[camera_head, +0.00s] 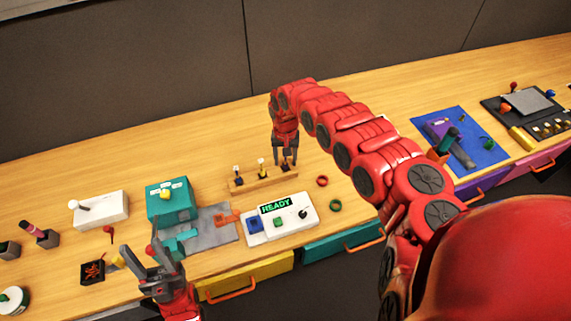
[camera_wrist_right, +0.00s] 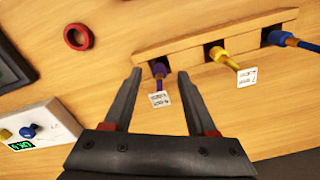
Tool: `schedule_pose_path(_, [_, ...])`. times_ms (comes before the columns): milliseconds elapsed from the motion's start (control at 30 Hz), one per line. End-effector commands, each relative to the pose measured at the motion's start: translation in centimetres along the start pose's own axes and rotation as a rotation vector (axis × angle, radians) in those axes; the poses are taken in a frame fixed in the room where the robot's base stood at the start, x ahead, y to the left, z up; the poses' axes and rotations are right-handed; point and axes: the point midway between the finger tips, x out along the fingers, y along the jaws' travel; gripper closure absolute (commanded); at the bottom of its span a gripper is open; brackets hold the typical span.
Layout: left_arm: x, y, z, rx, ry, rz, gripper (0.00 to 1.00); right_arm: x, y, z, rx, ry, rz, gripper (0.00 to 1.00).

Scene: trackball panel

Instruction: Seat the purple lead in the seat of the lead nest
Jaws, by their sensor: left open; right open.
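The purple lead (camera_wrist_right: 159,71) stands at one end of a wooden rack (camera_wrist_right: 185,43), with a white tag hanging from it. The rack (camera_head: 262,186) also shows in the head view, where the purple lead's end is mostly hidden by my right gripper. My right gripper (camera_head: 285,156) is open at that end. In the right wrist view its fingers appear on either side of the purple lead, apart from it. A yellow lead (camera_wrist_right: 218,55) and a blue lead (camera_wrist_right: 279,38) stand in the same rack. My left gripper (camera_head: 140,249) is open and empty at the front left. I cannot tell which piece is the lead nest.
A white panel (camera_head: 293,228) reading READY stands in front of the rack. A red ring (camera_head: 322,180) and a green ring (camera_head: 335,205) lie to its right. A teal box (camera_head: 169,202) and a white block (camera_head: 100,211) stand left. The table behind the rack is clear.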

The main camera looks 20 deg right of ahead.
Motion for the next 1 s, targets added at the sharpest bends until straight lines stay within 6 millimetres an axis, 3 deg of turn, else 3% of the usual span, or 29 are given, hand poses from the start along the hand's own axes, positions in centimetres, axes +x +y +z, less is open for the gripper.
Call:
schedule_pose_path(167, [-0.02,0.00,0.01,0.000,0.000,0.000,0.50,-0.02,0.03,-0.04,0.000,0.001,0.000,0.45])
schedule_pose_path(467, [-0.02,0.00,0.00,0.000,0.000,0.000,0.50,-0.04,0.04,-0.05,0.000,0.001,0.000,0.99])
schedule_pose_path(1000, [-0.20,0.01,0.03,0.000,0.000,0.000,0.50,-0.39,0.11,-0.14,0.001,0.002,0.001,1.00])
